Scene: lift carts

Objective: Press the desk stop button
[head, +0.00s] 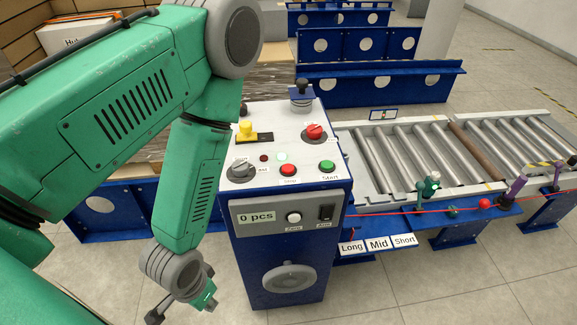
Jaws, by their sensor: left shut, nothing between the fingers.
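The control desk (240,245) is a blue cabinet with a sloped white top panel. A flat red button (288,170) with a small label, hard to read, sits near the panel's front edge. A green button (327,166) is to its right, and a larger red knob-like button (314,132) is behind them. My left gripper (184,310) is shut and empty, low in front of the desk's left side, well below the panel and apart from the buttons. The tips are near the picture's bottom edge. My right gripper is not in view.
The panel also has a yellow control (245,130), a grey rotary knob (240,170) and a joystick (301,90). The desk front has a white button (293,217), a black switch (326,213) and a handwheel (287,277). A roller conveyor (390,160) stands to the right.

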